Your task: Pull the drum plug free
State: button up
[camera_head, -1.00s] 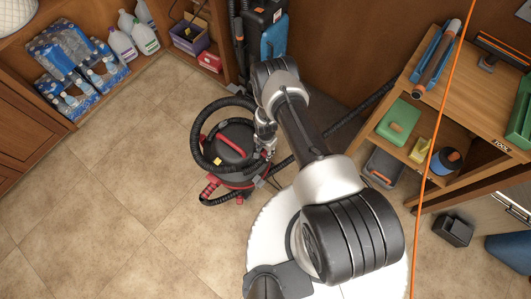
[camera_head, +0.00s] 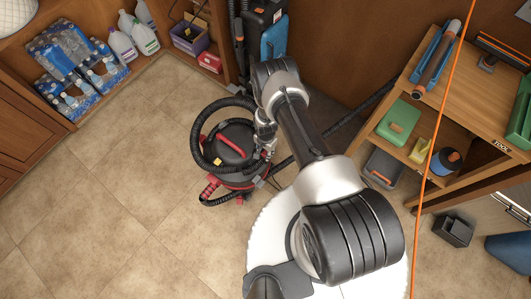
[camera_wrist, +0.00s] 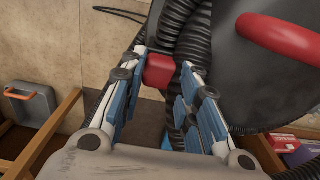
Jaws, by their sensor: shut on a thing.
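A black and red drum vacuum (camera_head: 230,142) stands on the tiled floor, with a red handle on top and a black ribbed hose looped around it. In the wrist view its dark body and red handle (camera_wrist: 280,38) fill the upper right. My gripper (camera_wrist: 165,78) is shut on a small red block, which I take as the drum plug (camera_wrist: 158,69), between its blue-padded fingertips. In the head view my gripper (camera_head: 266,146) is at the right side of the vacuum. The plug is not clear there, and I cannot tell how deep it sits.
The ribbed hose (camera_wrist: 178,30) runs close by the fingertips. A black and blue machine (camera_head: 266,35) stands behind the vacuum. Wooden shelves with bottled water (camera_head: 75,65) are at the left, a tool bench (camera_head: 455,75) at the right. An orange cord (camera_head: 428,150) hangs at right. Left floor is clear.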

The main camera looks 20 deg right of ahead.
aim_at(265, 153)
jog(key=shift+r, duration=0.15)
jog(key=shift+r+p, duration=2.1)
jog(key=shift+r, duration=0.8)
